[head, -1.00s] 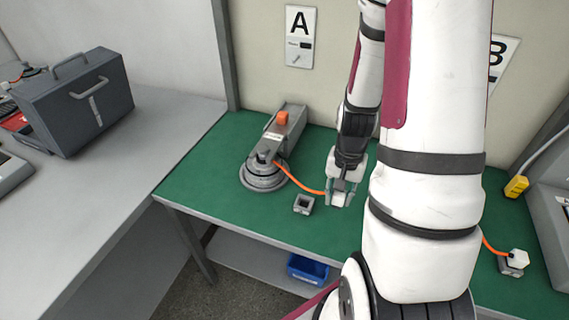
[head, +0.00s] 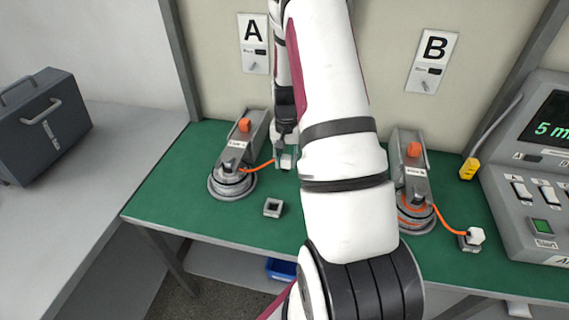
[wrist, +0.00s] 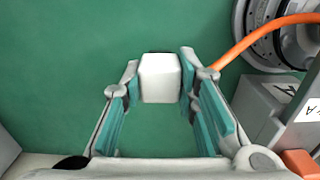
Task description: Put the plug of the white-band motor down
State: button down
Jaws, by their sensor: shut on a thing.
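My gripper (head: 286,164) is shut on a white plug (wrist: 160,78), which sits between the fingertips over the green mat (wrist: 60,60). The plug also shows in the head view (head: 287,161). An orange cable (head: 260,165) runs from the plug to the motor under sign A (head: 232,183). That motor's round base also shows in the wrist view (wrist: 280,32). I cannot make out a white band on it. Whether the plug touches the mat is unclear. A small grey socket block (head: 273,207) stands in front of the gripper, empty.
A second motor (head: 412,190) stands under sign B (head: 432,60); its white plug (head: 476,236) sits at a block on the right. A console (head: 535,180) and a yellow connector (head: 469,168) are further right. The mat's left front (head: 170,210) is clear.

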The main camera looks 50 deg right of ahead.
aim_at(285, 164)
jog(key=shift+w+d, duration=0.3)
jog(key=shift+w, duration=0.25)
jog(key=shift+w+d+f, duration=0.1)
jog(key=shift+w+f, duration=0.1)
jog(key=shift+f, duration=0.2)
jog(key=shift+f+p, duration=0.35)
jog(key=shift+f, duration=1.1)
jog(key=shift+f, duration=0.2)
jog(key=c, duration=1.2)
grip_release()
jog(key=shift+c, duration=0.2)
jog(key=shift+r, duration=0.15)
